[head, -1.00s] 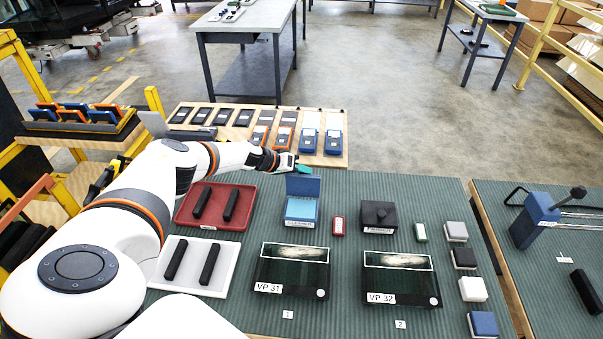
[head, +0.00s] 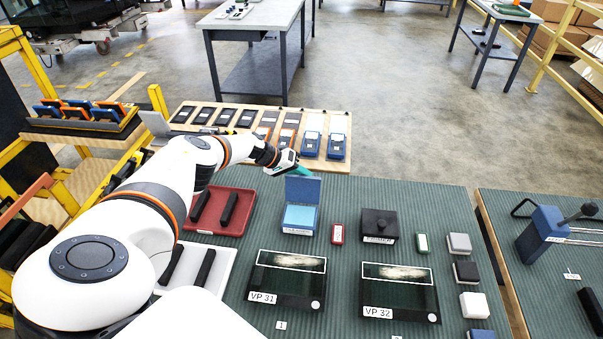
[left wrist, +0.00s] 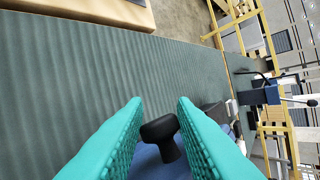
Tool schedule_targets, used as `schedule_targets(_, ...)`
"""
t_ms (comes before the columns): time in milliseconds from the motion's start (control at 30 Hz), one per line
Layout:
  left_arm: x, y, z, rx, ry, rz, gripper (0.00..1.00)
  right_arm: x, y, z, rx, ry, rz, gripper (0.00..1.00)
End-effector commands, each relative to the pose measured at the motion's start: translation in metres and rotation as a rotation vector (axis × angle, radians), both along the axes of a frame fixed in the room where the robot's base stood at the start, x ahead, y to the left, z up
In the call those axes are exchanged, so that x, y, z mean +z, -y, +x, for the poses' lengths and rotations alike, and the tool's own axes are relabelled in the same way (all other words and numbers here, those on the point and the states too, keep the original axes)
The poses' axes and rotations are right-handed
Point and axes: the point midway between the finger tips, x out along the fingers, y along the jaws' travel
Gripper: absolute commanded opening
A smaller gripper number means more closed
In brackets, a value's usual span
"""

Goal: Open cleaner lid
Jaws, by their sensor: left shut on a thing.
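The blue cleaner box (head: 299,218) stands on the striped bench with its lid (head: 303,190) raised at the back, showing a light blue inside. My left gripper (head: 300,170) is at the top far side of the raised lid. In the left wrist view, its teal fingers (left wrist: 155,145) are on either side of a black knob (left wrist: 162,138) on a blue surface (left wrist: 158,165), and it is shut on this knob. The knob is hidden behind the lid in the head view. My right gripper is not in view.
A black box with a knob (head: 378,224), a small red block (head: 338,233) and a green one (head: 422,243) stand to the right. A red tray (head: 245,200) is at left.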

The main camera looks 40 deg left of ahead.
Motion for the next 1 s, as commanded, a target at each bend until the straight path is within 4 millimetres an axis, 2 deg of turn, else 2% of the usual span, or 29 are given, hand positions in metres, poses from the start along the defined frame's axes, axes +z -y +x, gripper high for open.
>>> schedule_targets(33, -0.002, -0.002, -0.002, 0.002, -0.003, 0.005, 0.26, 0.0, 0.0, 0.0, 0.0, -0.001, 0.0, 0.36)
schedule_targets(167, -0.002, -0.001, -0.001, 0.001, -0.003, 0.004, 0.47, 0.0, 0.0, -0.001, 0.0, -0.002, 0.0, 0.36)
schedule_targets(433, -0.001, 0.0, -0.001, -0.001, -0.002, 0.002, 0.47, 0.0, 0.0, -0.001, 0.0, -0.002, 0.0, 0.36)
schedule_targets(567, 0.006, -0.005, -0.006, 0.0, -0.002, 0.001, 0.47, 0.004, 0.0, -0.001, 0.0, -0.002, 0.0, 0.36)
schedule_targets(800, 0.037, -0.027, -0.031, 0.002, -0.001, 0.002, 0.47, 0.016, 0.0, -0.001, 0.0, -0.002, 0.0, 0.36)
schedule_targets(1000, 0.061, -0.046, -0.054, 0.002, -0.001, 0.001, 0.47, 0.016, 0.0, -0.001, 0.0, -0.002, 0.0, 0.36)
